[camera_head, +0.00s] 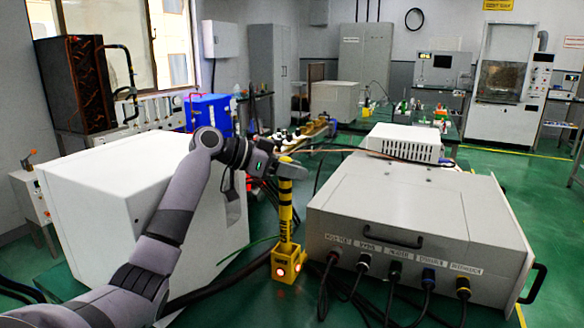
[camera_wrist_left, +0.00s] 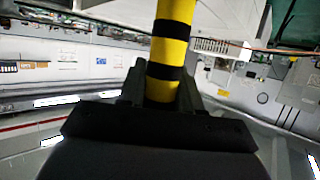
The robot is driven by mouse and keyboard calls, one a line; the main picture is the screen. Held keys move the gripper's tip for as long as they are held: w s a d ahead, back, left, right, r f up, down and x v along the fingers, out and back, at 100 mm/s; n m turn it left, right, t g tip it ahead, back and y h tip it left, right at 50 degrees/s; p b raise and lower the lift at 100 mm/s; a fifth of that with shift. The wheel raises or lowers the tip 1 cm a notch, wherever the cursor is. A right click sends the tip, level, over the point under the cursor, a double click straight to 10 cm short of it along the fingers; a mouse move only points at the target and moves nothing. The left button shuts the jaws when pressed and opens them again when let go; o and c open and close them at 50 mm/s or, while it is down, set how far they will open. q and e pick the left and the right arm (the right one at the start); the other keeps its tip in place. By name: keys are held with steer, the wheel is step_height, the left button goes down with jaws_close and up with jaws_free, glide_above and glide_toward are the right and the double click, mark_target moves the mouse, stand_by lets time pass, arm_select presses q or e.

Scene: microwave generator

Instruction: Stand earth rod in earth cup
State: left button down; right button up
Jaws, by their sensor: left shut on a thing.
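The earth rod (camera_head: 285,212) is a yellow pole with black bands, standing close to upright in the head view. My left gripper (camera_head: 290,170) is shut on its upper part. In the left wrist view the rod (camera_wrist_left: 172,48) runs up from between the two dark fingers (camera_wrist_left: 162,92). The earth cup (camera_head: 288,265) is a yellow box on the floor with glowing orange-red lights on its front. The rod's lower end meets the top of the cup in the head view. I cannot tell how deep it sits inside. My right gripper is not in view.
A white cabinet (camera_head: 120,200) stands left of the rod. A grey unit (camera_head: 420,215) with labelled cables and black handles stands close on the right. Black cables (camera_head: 345,290) lie around the cup. Green floor (camera_head: 260,300) shows between the two units.

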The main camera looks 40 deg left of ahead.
arm_select(q)
steer(key=shift+f+b, duration=0.3)
steer(key=shift+f, duration=0.25)
stand_by(0.5)
steer(key=c, duration=0.7)
jaws_free()
